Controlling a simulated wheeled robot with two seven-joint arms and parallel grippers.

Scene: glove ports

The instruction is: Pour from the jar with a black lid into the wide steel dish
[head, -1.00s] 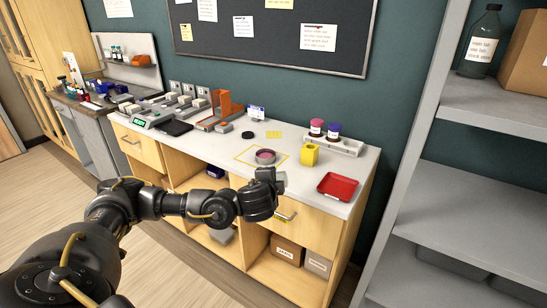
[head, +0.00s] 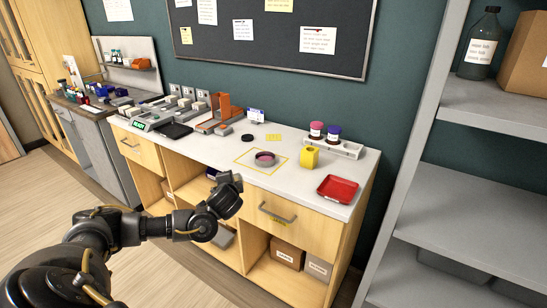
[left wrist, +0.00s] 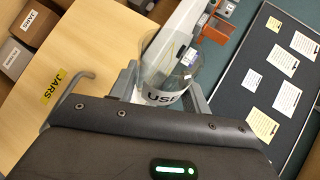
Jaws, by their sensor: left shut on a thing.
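A black lid (head: 247,138) lies loose on the counter behind the dish. My right gripper is out of view.
A yellow block (head: 309,157) and a red tray (head: 338,189) stand right of the dish. A rack (head: 345,149) holds two jars with pink and blue lids behind. A drawer handle (head: 277,213) sticks out below. A grey shelf unit (head: 480,180) rises at the right.

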